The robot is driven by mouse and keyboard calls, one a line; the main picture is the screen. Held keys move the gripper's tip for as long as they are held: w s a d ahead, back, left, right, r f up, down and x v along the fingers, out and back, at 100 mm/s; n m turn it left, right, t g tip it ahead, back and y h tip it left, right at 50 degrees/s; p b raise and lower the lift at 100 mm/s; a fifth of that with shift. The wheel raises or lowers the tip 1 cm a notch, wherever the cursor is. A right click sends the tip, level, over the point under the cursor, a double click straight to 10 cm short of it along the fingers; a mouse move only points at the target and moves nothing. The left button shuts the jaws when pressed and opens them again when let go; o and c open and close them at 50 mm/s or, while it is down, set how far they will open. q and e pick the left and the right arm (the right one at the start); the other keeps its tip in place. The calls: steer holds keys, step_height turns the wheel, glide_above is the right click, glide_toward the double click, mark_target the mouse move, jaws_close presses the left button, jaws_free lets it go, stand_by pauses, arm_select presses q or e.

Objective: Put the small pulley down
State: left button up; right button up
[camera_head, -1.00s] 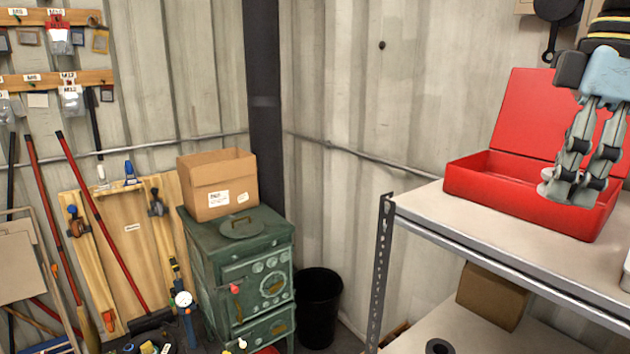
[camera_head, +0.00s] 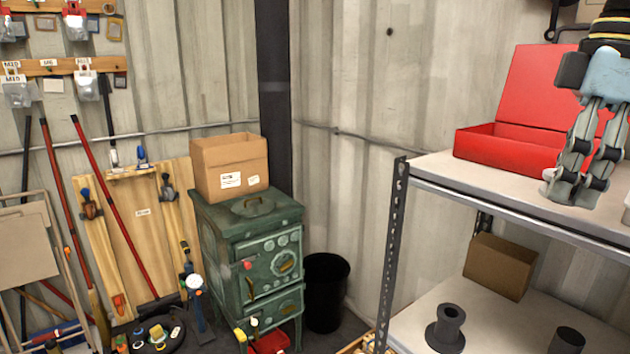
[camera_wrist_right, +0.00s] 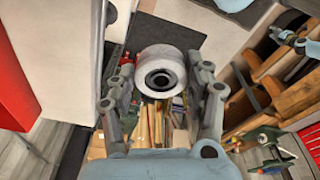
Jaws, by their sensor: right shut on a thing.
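The small pulley (camera_wrist_right: 160,71) is a pale grey wheel with a dark hub hole. In the right wrist view it sits between the fingertips of my right gripper (camera_wrist_right: 161,88), which is shut on it. In the head view my right gripper (camera_head: 573,190) points down at the right, in front of the red box and over the upper shelf board in the picture. The pulley is mostly hidden there by the fingers. I cannot tell its height above the board. My left gripper is not in view.
An open red box (camera_head: 500,147) stands on the upper shelf board (camera_head: 440,170). The lower board (camera_head: 480,308) holds a cardboard box (camera_head: 499,266), a dark grey spool (camera_head: 446,328) and a dark cylinder (camera_head: 567,341). A green stove (camera_head: 250,265) and black bin (camera_head: 325,292) stand left.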

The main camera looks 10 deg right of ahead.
step_height(320, 180, down, 14)
steer(key=b, duration=1.1)
steer(key=shift+w+r+b, duration=0.2)
steer(key=shift+r+b, duration=0.05)
steer(key=shift+b, duration=0.05)
steer(key=shift+r, duration=0.2)
